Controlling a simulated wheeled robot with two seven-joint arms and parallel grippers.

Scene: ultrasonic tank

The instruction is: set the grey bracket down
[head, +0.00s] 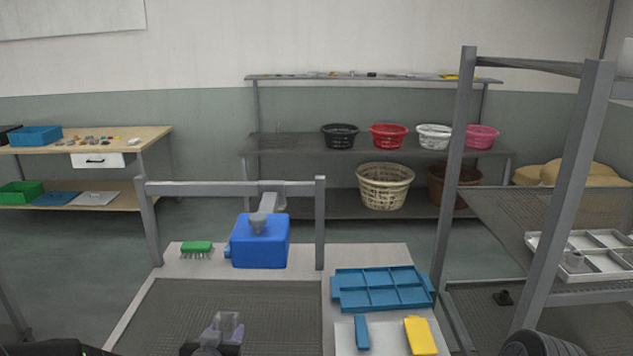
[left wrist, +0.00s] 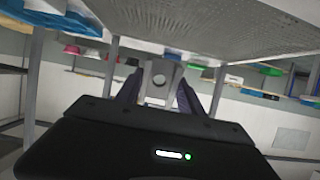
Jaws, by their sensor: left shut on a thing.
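The grey bracket (head: 227,325) shows at the bottom of the head view, over the near part of the grey mesh panel (head: 270,300). My left gripper (head: 213,343) is shut on it, and my left arm comes in from the lower left. In the left wrist view the bracket (left wrist: 158,80) sits between the two dark fingers (left wrist: 158,97), with a round hole or boss facing the camera. I cannot tell how high it is above the mesh. My right gripper is not in view.
A blue box (head: 260,243) and a green brush (head: 197,247) stand behind the mesh. A blue divided tray (head: 382,289), a blue piece (head: 361,332) and a yellow piece (head: 420,336) lie to the right. A grey rack post (head: 565,190) rises at the right.

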